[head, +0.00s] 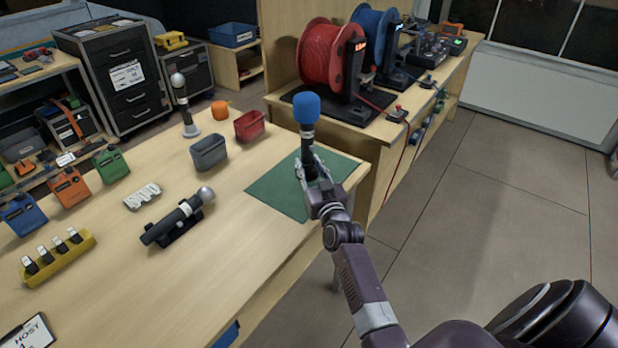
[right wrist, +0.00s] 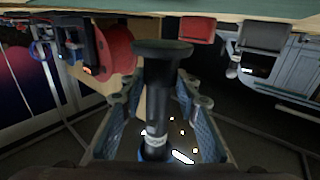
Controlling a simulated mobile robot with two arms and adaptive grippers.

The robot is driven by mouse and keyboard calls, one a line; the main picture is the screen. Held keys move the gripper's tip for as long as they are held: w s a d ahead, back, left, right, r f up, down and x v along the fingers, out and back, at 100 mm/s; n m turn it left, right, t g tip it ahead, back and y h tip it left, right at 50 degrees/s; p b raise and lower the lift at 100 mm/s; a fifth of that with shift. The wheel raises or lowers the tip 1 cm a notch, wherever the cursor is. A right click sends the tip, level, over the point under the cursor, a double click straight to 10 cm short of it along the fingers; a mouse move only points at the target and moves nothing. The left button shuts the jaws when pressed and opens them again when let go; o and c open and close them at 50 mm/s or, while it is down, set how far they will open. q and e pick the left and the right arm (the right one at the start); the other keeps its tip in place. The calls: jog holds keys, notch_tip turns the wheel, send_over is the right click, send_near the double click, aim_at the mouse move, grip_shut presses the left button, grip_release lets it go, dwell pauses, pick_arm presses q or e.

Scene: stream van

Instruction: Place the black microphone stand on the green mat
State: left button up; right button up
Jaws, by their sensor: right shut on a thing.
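The black microphone stand (head: 307,147) carries a microphone with a blue foam head (head: 306,107). My right gripper (head: 313,174) is shut on it and holds it upright over the green mat (head: 275,188), near its right side. In the right wrist view, which is upside down, the stand (right wrist: 162,75) is between the fingers (right wrist: 158,110), with its round base (right wrist: 162,47) clear of the fingers and apart from the table surface. In the head view the base is hidden by the gripper. My left gripper is not in view.
A grey bin (head: 209,153) and a red bin (head: 250,126) stand beyond the mat. Red (head: 328,62) and blue (head: 374,40) cable reels stand on the back counter. The left part of the mat is bare.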

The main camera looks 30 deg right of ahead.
aim_at(309, 175)
notch_tip(309, 175, down, 4)
jog(key=shift+r, duration=0.1)
jog(key=shift+b, duration=0.3)
jog(key=o, duration=1.2)
jog(key=shift+f, duration=0.2)
jog(key=shift+o, duration=0.2)
jog(key=shift+r, duration=0.1)
jog(key=v, duration=1.2)
